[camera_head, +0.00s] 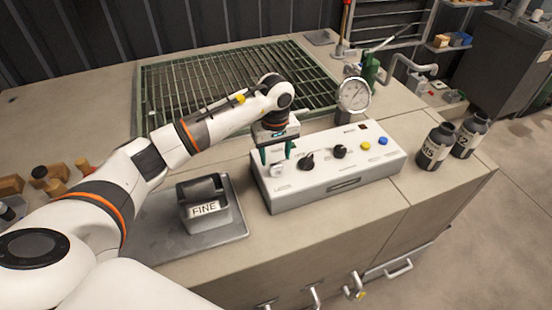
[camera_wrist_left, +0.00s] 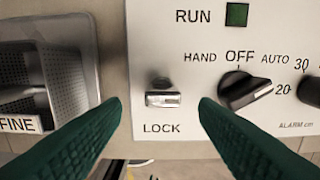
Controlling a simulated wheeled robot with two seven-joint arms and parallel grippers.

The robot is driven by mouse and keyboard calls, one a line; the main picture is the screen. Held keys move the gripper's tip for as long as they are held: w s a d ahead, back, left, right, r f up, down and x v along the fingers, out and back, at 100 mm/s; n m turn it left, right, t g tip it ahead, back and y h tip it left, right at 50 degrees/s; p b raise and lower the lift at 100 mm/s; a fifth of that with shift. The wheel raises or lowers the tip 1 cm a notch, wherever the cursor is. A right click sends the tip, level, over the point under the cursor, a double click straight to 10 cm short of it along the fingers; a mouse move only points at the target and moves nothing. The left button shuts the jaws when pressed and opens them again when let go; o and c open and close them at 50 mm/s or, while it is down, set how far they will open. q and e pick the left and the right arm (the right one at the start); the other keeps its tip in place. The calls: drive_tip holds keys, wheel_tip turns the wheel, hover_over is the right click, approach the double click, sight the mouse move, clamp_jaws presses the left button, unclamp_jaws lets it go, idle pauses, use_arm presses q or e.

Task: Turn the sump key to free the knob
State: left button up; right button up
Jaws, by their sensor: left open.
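My left gripper (camera_head: 276,157) is open over the left end of a white control panel (camera_head: 320,186). In the left wrist view its green fingers (camera_wrist_left: 160,103) are spread on either side of the small silver key (camera_wrist_left: 163,97) above the word LOCK. The key's grip lies level, and the fingers appear apart from it. A black selector knob (camera_wrist_left: 243,92) sits right of the key under HAND, OFF and AUTO; its white mark points to the right. The same knob shows in the head view (camera_head: 306,161). My right gripper is not in view.
A second black knob (camera_head: 340,151), a yellow button (camera_head: 365,146) and a blue button (camera_head: 382,141) are on the panel. A gauge (camera_head: 355,94) stands behind it. A FINE box (camera_head: 205,205) is to the left, and two dark bottles (camera_head: 435,147) are to the right.

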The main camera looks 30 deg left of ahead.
sight(276, 164)
use_arm(q)
wheel_tip(276, 164, down, 4)
drive_tip(key=shift+w+r+p, duration=0.1)
drive_tip(key=shift+p, duration=0.3)
drive_tip(key=shift+f, duration=0.2)
drive_tip(key=shift+c, duration=0.5)
drive_tip(key=c, duration=0.6)
drive_tip(key=shift+c, duration=1.4)
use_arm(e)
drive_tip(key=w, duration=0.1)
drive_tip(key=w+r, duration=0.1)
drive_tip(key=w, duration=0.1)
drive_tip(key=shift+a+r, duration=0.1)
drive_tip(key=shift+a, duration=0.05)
